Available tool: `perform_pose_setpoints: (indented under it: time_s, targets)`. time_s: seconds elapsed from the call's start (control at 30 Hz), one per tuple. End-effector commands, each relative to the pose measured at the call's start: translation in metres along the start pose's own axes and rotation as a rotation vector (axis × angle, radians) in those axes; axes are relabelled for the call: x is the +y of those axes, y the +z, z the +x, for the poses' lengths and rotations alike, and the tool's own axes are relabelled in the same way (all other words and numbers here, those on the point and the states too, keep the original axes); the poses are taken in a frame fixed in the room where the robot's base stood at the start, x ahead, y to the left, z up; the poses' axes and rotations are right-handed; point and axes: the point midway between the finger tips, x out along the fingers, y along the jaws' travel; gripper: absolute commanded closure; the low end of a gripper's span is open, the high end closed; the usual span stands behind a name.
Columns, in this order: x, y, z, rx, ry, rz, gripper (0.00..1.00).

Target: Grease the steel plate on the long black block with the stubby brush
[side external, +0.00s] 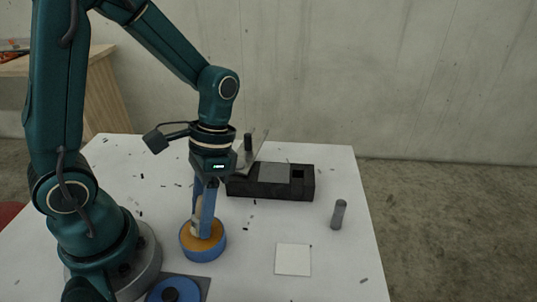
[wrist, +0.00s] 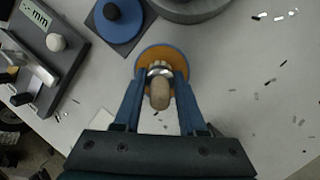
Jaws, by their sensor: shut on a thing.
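The long black block (side external: 237,188) lies towards the back of the table. The grey steel plate (side external: 274,173) sits on its top, left of a square recess. My gripper (side external: 203,222) is shut on the stubby brush (wrist: 160,95), which has a rounded wooden handle and a metal ferrule. It points down over a round blue tin (side external: 206,254) of orange grease, also in the wrist view (wrist: 187,60). The bristle end is at the grease; I cannot tell how deep. The gripper is in front of and left of the block, apart from it.
A blue lid (side external: 173,292) with a dark knob lies on a grey square at the front. A white square (side external: 293,259) and an upright grey cylinder (side external: 338,214) stand to the right. Small dark chips are scattered about.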

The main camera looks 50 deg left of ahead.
Motion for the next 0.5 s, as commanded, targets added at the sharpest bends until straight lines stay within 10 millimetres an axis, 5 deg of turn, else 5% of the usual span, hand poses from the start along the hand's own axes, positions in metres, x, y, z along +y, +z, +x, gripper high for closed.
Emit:
perform_pose_setpoints:
  time_s: [0.5]
  targets:
    - [0.006,0.011,-0.037,0.004,0.0,0.0,1.0]
